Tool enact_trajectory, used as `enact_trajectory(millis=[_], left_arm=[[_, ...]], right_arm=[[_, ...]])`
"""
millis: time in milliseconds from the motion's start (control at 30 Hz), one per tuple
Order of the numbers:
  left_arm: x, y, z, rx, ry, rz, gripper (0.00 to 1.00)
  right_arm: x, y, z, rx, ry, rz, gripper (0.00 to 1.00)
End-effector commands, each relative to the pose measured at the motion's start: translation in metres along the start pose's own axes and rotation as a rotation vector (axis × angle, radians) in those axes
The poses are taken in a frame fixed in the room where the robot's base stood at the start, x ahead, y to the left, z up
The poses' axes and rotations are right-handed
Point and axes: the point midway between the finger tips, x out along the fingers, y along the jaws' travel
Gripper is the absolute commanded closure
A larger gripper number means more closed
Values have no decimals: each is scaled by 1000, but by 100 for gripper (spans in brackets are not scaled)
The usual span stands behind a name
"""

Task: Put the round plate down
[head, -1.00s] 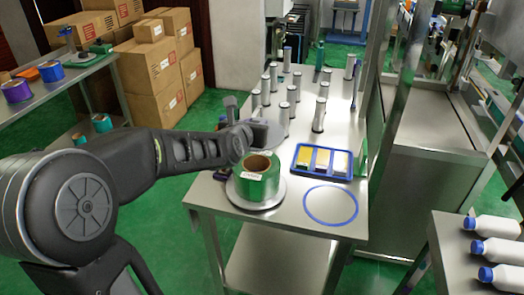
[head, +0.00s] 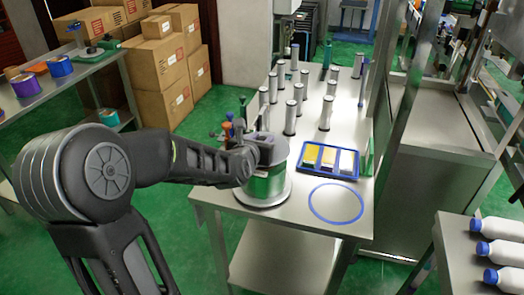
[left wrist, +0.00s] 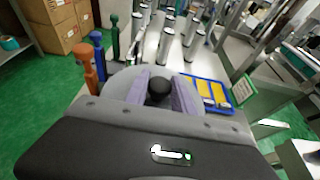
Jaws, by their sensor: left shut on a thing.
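My left gripper (head: 256,158) is over the green roll (head: 266,184). In the left wrist view its two pale fingers (left wrist: 161,96) are shut on the black knob (left wrist: 159,88) of the grey round plate (left wrist: 121,82). The plate lies flat beneath the fingers and hides the roll in that view. In the head view the gripper covers much of the plate, and I cannot tell whether it touches the roll. The roll stands on a grey disc (head: 263,199) near the table's front left corner. My right gripper is not in view.
A blue ring (head: 336,217) marks bare steel table at the right. Several silver cylinders (head: 290,118) stand farther back. Orange (left wrist: 88,70), blue (left wrist: 98,48) and green (left wrist: 115,38) upright tools stand left of the plate.

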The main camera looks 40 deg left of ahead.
Motion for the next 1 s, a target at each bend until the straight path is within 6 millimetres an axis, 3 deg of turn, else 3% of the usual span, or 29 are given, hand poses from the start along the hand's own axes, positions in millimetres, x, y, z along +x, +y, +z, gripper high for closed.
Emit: enact_trajectory(millis=[167,433,867,900,1000], left_arm=[[1,0,-2,-1,0,0,100],[12,0,-34,-2,1,0,100],[14,0,-39,-1,-1,0,100],[14,0,-38,-1,1,0,67],[14,0,-38,-1,1,0,59]], right_arm=[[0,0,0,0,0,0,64],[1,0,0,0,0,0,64],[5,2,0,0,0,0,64],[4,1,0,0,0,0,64],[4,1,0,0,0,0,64]])
